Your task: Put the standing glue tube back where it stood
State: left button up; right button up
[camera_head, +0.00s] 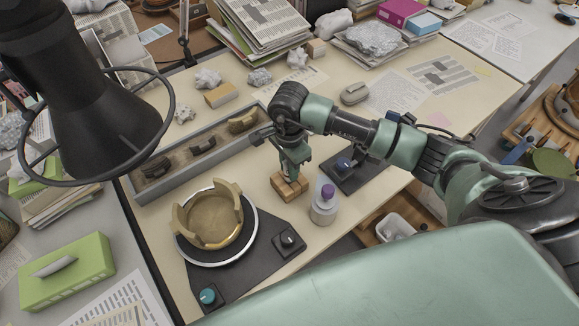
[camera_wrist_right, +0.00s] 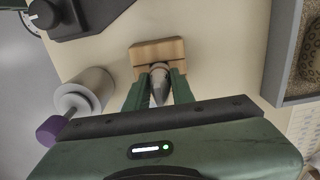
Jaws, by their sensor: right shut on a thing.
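The glue tube (camera_wrist_right: 159,84) is a grey tube with a pointed tip, seen between my fingers in the right wrist view. My right gripper (camera_wrist_right: 157,78) is shut on it. In the head view my right gripper (camera_head: 292,168) points down over a small wooden block (camera_head: 289,188), and its fingers hide the tube there. The block also shows in the right wrist view (camera_wrist_right: 146,50), just beyond the fingertips. The tube lines up with the block, but I cannot tell whether it is seated in it or just above. My left gripper is not in view.
A white jar with a purple cap (camera_head: 323,207) stands close to the block. A tan partly rebuilt bowl (camera_head: 213,218) sits on a round stand to the left. A long grey sherd tray (camera_head: 188,176) lies behind. A black lamp (camera_head: 75,90) hangs at the upper left.

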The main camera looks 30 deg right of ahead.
jog(key=shift+f+b, duration=0.3)
dwell(0.5)
jog(key=o, duration=1.1)
jog(key=shift+c, duration=0.2)
notch_tip(320, 180, up, 8)
jog(key=shift+f+b, duration=0.1)
jog(key=shift+b, duration=0.65)
